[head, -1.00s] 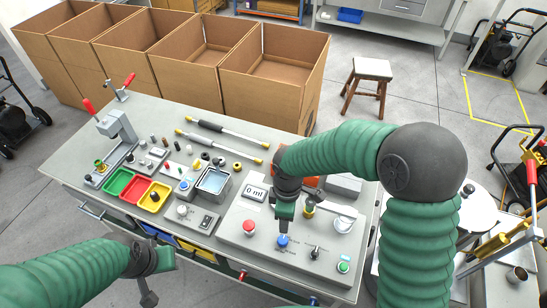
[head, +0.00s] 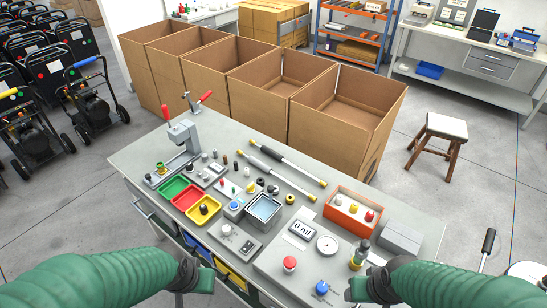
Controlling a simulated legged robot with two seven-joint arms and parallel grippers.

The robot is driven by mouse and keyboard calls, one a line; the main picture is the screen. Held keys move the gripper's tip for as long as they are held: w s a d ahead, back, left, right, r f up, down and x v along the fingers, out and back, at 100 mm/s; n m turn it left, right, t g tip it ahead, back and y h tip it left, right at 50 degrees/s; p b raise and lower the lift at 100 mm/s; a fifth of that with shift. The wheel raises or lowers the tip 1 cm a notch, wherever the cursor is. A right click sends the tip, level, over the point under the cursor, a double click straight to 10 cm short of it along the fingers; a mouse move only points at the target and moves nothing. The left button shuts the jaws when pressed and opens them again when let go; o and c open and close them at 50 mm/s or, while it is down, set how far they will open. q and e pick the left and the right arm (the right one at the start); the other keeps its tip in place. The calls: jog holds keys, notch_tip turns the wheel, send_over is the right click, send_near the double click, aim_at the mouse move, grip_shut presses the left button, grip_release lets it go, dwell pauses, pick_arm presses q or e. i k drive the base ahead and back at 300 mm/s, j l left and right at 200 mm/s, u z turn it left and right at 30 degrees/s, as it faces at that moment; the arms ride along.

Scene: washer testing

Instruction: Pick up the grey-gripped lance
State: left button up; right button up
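Two lances lie side by side on the grey workbench (head: 135,155), near its back edge. The nearer one is the grey-gripped lance (head: 257,165), with a grey grip at its left end, a thin metal shaft and a yellow tip at its right end. The farther one is a black-gripped lance (head: 268,153). My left gripper (head: 208,280) is low at the bench's front side, well away from both lances. My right gripper (head: 359,288) is at the front right, by the test panel, also well away. Neither gripper visibly holds anything, and their finger gaps are unclear.
Cardboard boxes (head: 330,105) stand behind the bench. Green, red and yellow trays (head: 203,210), a water basin (head: 263,208), a lever press (head: 183,135) and an orange bin (head: 352,212) stand on it. The 0 ml panel (head: 300,230) is at the front right.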

aim_at(255, 162)
jog(key=i+j, duration=0.1)
jog(key=j, duration=0.2)
jog(key=i+j+z, duration=0.1)
jog(key=j, duration=0.15)
jog(key=i+j+z, duration=0.1)
jog(key=j, duration=0.25)
jog(key=i+j, duration=0.25)
jog(key=i+j+z, duration=0.15)
jog(key=j, duration=0.3)
jog(key=i+j+z, duration=0.1)
jog(key=j, duration=0.25)
jog(key=i+j, duration=0.2)
jog(key=j, duration=0.2)
jog(key=i+j+z, duration=0.15)
jog(key=j, duration=0.2)
